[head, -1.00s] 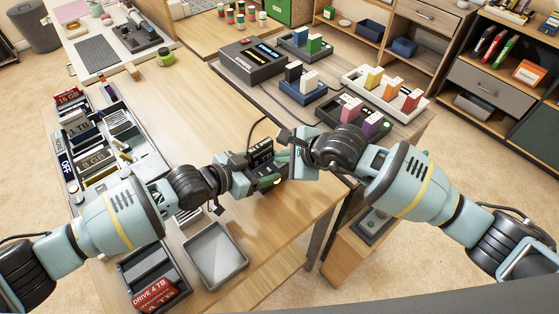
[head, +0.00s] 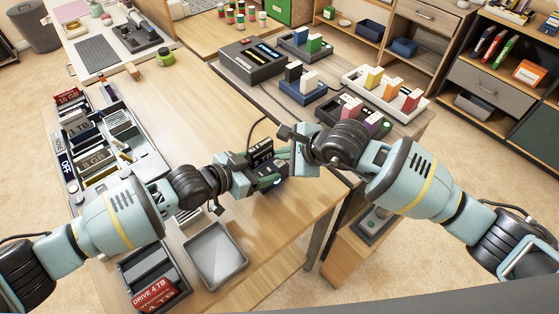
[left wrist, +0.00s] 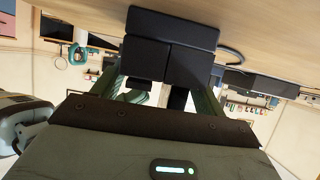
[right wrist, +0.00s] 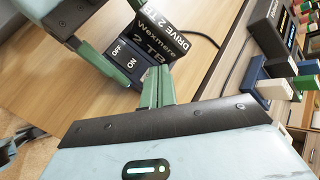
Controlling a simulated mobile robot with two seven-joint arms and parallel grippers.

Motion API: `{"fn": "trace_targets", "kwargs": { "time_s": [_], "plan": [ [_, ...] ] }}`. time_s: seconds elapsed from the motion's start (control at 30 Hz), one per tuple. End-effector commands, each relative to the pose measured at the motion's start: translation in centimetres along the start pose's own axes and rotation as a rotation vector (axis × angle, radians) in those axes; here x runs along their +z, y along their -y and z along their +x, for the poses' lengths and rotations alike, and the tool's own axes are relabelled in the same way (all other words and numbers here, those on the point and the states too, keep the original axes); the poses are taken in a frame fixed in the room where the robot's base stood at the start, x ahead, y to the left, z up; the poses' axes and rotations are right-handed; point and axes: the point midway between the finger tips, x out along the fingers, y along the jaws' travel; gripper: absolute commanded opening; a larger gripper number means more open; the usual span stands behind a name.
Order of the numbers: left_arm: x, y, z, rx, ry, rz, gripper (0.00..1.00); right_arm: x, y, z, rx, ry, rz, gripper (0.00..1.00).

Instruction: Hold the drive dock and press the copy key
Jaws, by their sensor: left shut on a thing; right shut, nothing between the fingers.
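The black drive dock (head: 268,182) is above the near right part of the table, with a dark drive (head: 261,152) standing in it. In the right wrist view the drive (right wrist: 160,35) reads "Wexmere 2 TB", and dark keys (right wrist: 122,62) marked OFF and ON show beside it. My left gripper (head: 250,174) is shut on the dock, whose dark underside or back fills the middle of the left wrist view (left wrist: 170,45). My right gripper (head: 284,154) is shut and empty, its fingertips (right wrist: 152,72) close beside the dock. Whether they touch a key, I cannot tell.
A grey tray (head: 215,254) and a dark bin with a red 4 TB drive (head: 155,294) stand at the near left. A rack of drives and parts (head: 105,140) lines the left edge. Several coloured blocks in holders (head: 385,90) stand at the right. The table's middle is clear.

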Motion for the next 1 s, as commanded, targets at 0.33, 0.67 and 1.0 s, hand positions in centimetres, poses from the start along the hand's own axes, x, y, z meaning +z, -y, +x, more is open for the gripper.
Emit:
{"fn": "trace_targets", "kwargs": {
  "time_s": [0.33, 0.67, 1.0],
  "plan": [
    [0.1, 0.0, 0.0, 0.000, 0.001, 0.000, 0.36, 0.2, 0.2, -0.2, -0.001, 0.001, 0.000, 0.00],
    [0.1, 0.0, 0.0, 0.000, 0.001, -0.001, 0.36, 1.6, 1.6, -2.1, -0.002, 0.002, 0.000, 0.00],
    [0.1, 0.0, 0.0, 0.000, 0.001, 0.000, 0.36, 2.6, 2.6, -3.5, -0.001, 0.001, 0.000, 0.00]
  ]
}}
